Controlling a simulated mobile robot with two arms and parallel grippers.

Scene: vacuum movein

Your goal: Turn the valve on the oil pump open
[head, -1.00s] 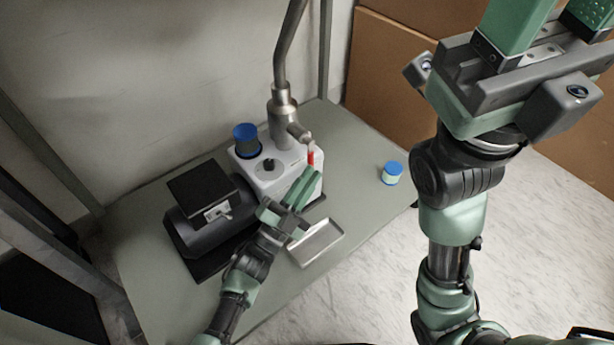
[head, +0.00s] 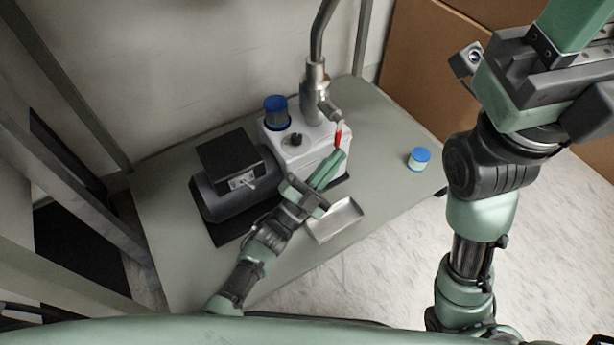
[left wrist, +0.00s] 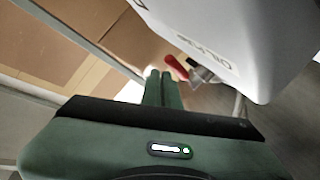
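The oil pump (head: 310,158) is a white box with a dark motor, standing on a grey-green table. Its valve has a red handle (head: 338,134) beside a metal pipe fitting on the pump's right side. The red handle also shows in the left wrist view (left wrist: 176,67), just past the fingertips. My left gripper (head: 336,160) is at the pump's right front, its fingers close together with the tips just below the handle. I see nothing held between them, and contact with the handle is unclear. My right gripper (head: 568,30) is raised at the upper right, partly cut off, its fingers apart.
A metal tray (head: 335,219) lies on the table (head: 395,150) below my left gripper. A blue-capped jar (head: 419,159) stands near the right edge. A metal pipe (head: 316,75) rises from the pump. Cardboard (head: 450,70) stands behind, and a wall closes the back left.

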